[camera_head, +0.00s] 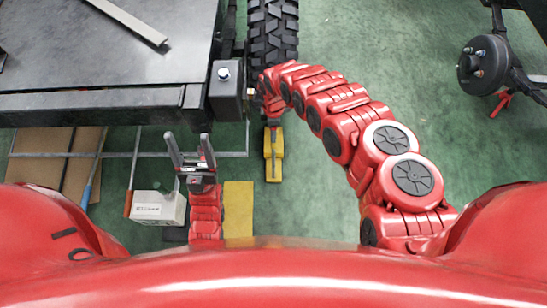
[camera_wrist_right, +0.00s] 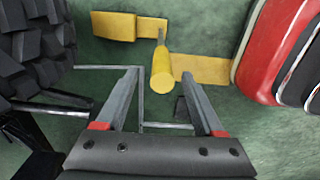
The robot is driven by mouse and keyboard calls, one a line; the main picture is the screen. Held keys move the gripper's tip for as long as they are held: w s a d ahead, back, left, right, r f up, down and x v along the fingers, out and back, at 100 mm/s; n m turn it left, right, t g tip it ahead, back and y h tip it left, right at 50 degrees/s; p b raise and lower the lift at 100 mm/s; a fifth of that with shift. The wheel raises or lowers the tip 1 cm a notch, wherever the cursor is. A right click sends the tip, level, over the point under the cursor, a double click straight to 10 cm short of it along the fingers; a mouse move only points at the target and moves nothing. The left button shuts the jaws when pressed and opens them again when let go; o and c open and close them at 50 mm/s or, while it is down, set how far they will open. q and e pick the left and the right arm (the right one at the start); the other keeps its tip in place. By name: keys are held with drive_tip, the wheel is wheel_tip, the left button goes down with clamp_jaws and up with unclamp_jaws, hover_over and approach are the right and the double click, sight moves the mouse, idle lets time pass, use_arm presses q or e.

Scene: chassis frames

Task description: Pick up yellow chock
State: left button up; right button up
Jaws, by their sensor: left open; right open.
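The yellow chock (camera_head: 273,155) lies on the green floor just below the tyre in the head view. In the right wrist view, a yellow rounded part (camera_wrist_right: 162,72) with a thin rod shows beyond and between my fingertips, apart from them; I take it for part of the chock. My right gripper (camera_wrist_right: 160,75) is open and empty, pointed at it. In the head view the right arm curls over beside the tyre and mostly hides its gripper. My left gripper (camera_head: 187,140) is open and empty, left of the chock, fingers pointing up the picture.
A black tyre (camera_head: 273,30) and a dark chassis frame (camera_head: 100,50) stand beside my grippers. A white box (camera_head: 158,207), a yellow sheet (camera_head: 238,208) and thin bars lie at lower left. A wheel hub (camera_head: 483,65) is at upper right. The floor on the right is mostly clear.

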wheel_tip(320, 180, down, 5)
drive_tip(key=shift+s+b, duration=0.1)
drive_tip(key=shift+b, duration=0.65)
drive_tip(key=shift+d, duration=0.1)
clamp_jaws()
idle(0.8)
